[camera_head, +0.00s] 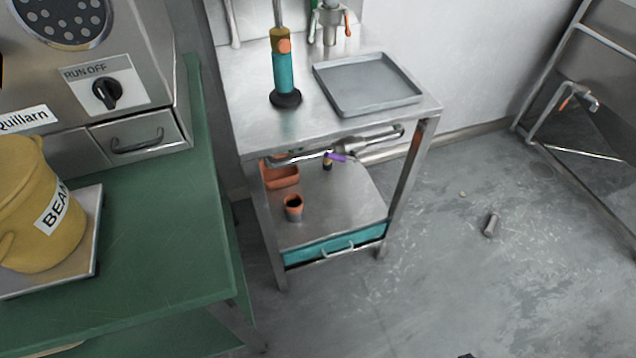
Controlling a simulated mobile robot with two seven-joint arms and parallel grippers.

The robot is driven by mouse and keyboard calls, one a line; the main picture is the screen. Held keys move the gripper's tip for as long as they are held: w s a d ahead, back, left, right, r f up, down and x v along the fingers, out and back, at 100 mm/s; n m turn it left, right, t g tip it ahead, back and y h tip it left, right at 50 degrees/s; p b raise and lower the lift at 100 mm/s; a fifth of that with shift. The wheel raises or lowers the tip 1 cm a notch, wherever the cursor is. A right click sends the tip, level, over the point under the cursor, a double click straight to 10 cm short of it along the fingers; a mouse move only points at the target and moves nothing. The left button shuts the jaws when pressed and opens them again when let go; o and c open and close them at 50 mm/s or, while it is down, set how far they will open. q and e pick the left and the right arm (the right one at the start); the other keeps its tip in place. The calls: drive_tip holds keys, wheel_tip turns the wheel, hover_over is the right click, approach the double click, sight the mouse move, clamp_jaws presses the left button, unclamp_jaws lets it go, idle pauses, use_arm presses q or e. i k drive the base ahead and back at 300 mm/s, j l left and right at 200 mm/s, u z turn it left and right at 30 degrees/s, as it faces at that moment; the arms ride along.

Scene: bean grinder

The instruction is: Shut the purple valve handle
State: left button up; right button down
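The purple valve handle (337,157) is small and sits below the front edge of the steel table, beside silver metal pipework (368,140). It appears to lie roughly level, slightly tilted. At this size I cannot tell whether its valve is open or shut. Neither of my grippers can be made out in the head view.
The steel table (245,120) holds a grey tray (368,85) and a teal cylinder (284,72). Its lower shelf (335,205) carries an orange-and-grey cup (293,208). A green table (165,240) with a yellow bean container (35,205) stands left. Floor at right is mostly clear.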

sight(336, 157)
drive_tip(key=k+j+u, duration=0.25)
drive_tip(key=k, duration=0.25)
drive_tip(key=k+j+u, duration=0.2)
drive_tip(key=k+j, duration=0.15)
drive_tip(key=k, duration=0.15)
